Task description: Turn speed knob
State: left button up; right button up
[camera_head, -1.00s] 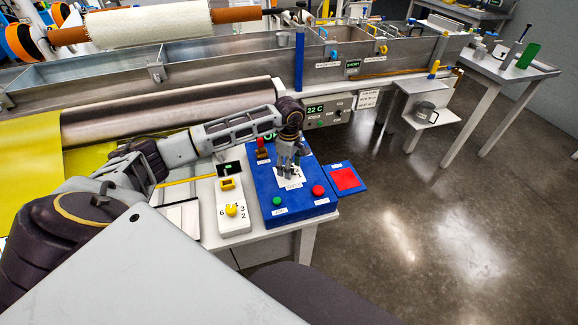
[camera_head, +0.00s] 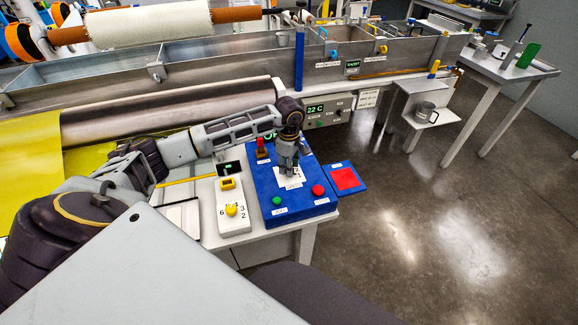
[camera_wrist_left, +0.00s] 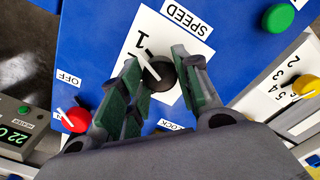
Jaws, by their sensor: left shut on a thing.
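The speed knob (camera_wrist_left: 160,74) is black and round with a white pointer line. It sits on a white dial card marked SPEED on the blue control box (camera_head: 262,188). In the wrist view the pointer slants toward the upper left, near the printed 1. My left gripper (camera_head: 288,172) points down over the dial card, and its green-padded fingers (camera_wrist_left: 160,70) are shut on the knob from both sides. In the head view the gripper hides the knob. Part of the dial's scale is hidden by the fingers. My right gripper is not in view.
The blue box also carries a green button (camera_head: 277,201), a red button (camera_head: 318,190) and a red switch (camera_head: 262,148). A white panel with a yellow knob (camera_head: 231,210) stands just left. A red square pad (camera_head: 345,179) lies at right. The metal bath runs behind.

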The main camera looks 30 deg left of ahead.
pick_arm(q)
jog(key=shift+n, duration=0.3)
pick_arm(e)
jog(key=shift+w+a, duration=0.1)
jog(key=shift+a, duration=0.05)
pick_arm(q)
jog(key=shift+n+b, duration=0.3)
jog(key=shift+n, duration=2)
jog(key=n, duration=0.3)
jog(key=shift+n, duration=0.3)
jog(key=n, duration=0.3)
jog(key=shift+n, duration=0.8)
jog(key=n, duration=0.2)
jog(key=shift+r+n, duration=0.1)
jog(key=shift+n, duration=0.9)
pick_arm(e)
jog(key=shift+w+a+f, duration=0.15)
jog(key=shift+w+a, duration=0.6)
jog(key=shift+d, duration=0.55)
